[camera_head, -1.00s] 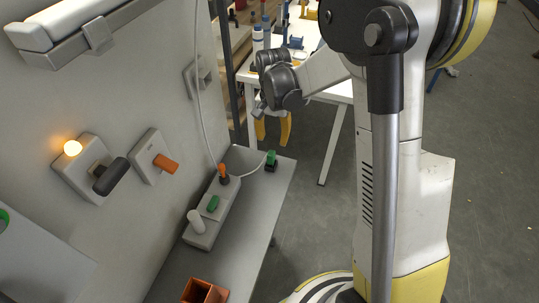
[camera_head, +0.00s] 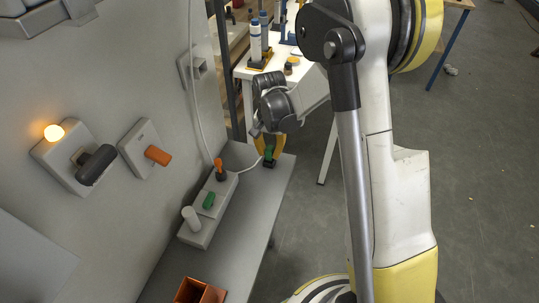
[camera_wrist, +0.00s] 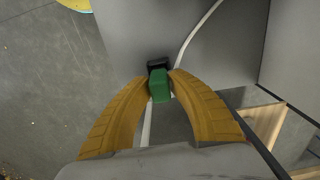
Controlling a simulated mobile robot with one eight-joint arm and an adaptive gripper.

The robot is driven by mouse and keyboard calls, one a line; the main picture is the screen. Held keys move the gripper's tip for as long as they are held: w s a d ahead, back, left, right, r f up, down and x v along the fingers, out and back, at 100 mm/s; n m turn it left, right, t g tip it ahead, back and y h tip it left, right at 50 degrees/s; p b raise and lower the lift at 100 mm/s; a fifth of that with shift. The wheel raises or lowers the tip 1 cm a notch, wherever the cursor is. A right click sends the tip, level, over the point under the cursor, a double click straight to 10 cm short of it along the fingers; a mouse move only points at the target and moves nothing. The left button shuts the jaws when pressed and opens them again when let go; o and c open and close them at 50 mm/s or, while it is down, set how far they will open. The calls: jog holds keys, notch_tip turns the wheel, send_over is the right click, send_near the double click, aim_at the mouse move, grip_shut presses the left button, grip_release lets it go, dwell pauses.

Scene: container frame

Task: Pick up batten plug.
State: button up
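The batten plug appears to be the small green plug (camera_head: 269,153) with a black lower part, at the far end of the grey shelf. A pale cable runs to it. My gripper (camera_head: 269,150) points down over it, with its yellow fingers on either side. In the wrist view, the green plug (camera_wrist: 158,86) lies between the fingertips of my gripper (camera_wrist: 161,80). Both tips are very close to it, and I cannot tell if they touch. The plug still appears to be at the shelf surface.
A grey power strip (camera_head: 226,195) with orange, green and white pieces lies nearer on the shelf (camera_head: 245,218). An orange box (camera_head: 199,292) is at the near end. A white table (camera_head: 300,72) stands behind.

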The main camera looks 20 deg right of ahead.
aim_at(270, 148)
grip_shut()
jog(key=shift+r, duration=0.1)
jog(key=shift+r, duration=0.25)
notch_tip(270, 148, up, 4)
jog(key=shift+f+p, duration=0.1)
jog(key=shift+p, duration=1)
jog(key=s+d+r+p, duration=0.6)
jog(key=d+r, duration=0.3)
jog(key=r, duration=0.2)
jog(key=shift+s, duration=0.65)
